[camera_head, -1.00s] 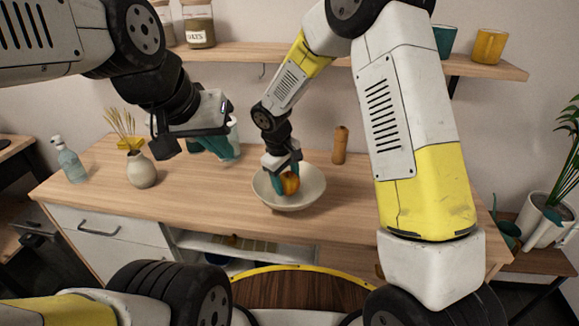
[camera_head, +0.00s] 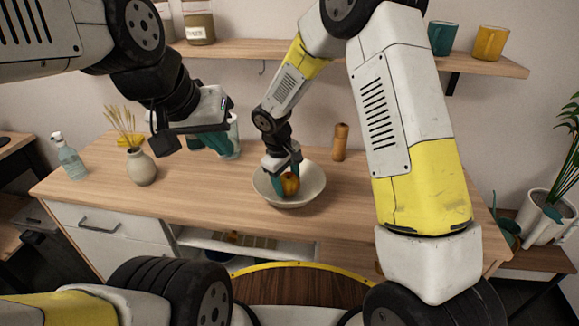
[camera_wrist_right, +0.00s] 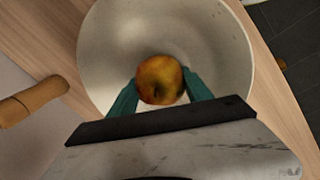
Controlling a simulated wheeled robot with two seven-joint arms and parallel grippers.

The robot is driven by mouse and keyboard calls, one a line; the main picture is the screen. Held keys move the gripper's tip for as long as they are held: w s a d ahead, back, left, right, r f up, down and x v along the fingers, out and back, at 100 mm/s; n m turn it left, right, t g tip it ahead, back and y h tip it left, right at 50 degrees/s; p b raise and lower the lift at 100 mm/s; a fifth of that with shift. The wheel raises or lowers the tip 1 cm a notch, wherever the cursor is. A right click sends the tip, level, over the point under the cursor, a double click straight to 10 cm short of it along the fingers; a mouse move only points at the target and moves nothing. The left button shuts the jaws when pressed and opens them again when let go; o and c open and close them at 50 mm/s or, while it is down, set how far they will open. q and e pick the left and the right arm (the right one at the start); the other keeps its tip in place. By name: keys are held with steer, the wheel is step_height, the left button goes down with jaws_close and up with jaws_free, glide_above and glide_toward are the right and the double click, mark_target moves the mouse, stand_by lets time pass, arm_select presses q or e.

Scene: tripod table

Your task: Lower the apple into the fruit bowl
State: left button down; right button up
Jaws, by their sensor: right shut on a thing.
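The apple (camera_head: 290,184), yellow and red, is between the teal fingers of my right gripper (camera_head: 282,184), which is shut on it. The fruit bowl (camera_head: 309,190) is a wide pale bowl on the wooden counter. The apple is within the bowl's outline; I cannot tell whether it touches the bottom. In the right wrist view the apple (camera_wrist_right: 160,80) sits between both fingertips, over the lower middle of the bowl (camera_wrist_right: 210,40). My left gripper (camera_head: 185,145) hangs over the counter's left part, its fingers apart with nothing seen between them.
A wooden mill (camera_head: 341,142) stands behind the bowl to the right. A vase with dried stalks (camera_head: 141,167) and a soap bottle (camera_head: 69,158) stand at the left. A clear glass or jar (camera_head: 233,135) is behind my left gripper. The counter right of the bowl is clear.

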steer(key=shift+f, duration=0.5)
stand_by(0.3)
steer(key=o, duration=1.6)
